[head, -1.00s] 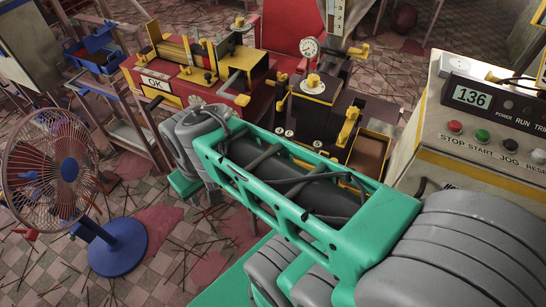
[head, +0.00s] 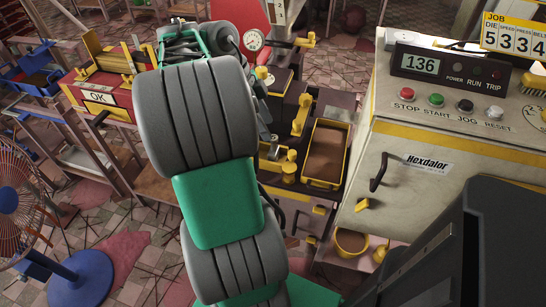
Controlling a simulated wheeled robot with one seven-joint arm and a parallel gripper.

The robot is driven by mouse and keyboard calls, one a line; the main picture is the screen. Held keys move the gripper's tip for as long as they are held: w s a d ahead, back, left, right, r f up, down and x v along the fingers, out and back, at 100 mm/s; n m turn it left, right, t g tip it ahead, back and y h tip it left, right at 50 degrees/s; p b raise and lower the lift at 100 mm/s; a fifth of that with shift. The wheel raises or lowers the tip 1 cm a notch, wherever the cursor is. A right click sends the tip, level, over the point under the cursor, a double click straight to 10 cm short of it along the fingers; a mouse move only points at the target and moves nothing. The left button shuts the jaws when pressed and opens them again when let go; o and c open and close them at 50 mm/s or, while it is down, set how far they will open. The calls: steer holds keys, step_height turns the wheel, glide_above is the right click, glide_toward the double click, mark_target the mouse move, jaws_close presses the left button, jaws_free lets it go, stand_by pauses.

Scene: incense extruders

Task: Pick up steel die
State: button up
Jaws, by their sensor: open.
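My arm rises through the middle of the head view and bends down at its far end. Part of my gripper (head: 265,122) shows just right of the arm, over the left side of the dark machine bench (head: 325,104). The arm hides much of it, and its fingertips are hard to make out. A small shiny metal piece (head: 273,148) lies just below it on the bench. I cannot tell whether this is the steel die, or whether the gripper touches it. I see nothing held.
A yellow-rimmed tray (head: 344,153) lies right of the gripper, beside a yellow lever (head: 301,115). A pressure gauge (head: 253,39) stands behind. A control cabinet (head: 428,190) blocks the right.

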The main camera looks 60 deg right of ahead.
mark_target(274, 137)
steer(key=x, duration=0.2)
steer(key=b+x, duration=0.2)
steer(key=x, duration=0.1)
steer(key=shift+s+f, duration=0.2)
steer(key=shift+s, duration=0.15)
steer(key=shift+a, duration=0.1)
steer(key=shift+c, duration=0.2)
jaws_close()
stand_by(0.7)
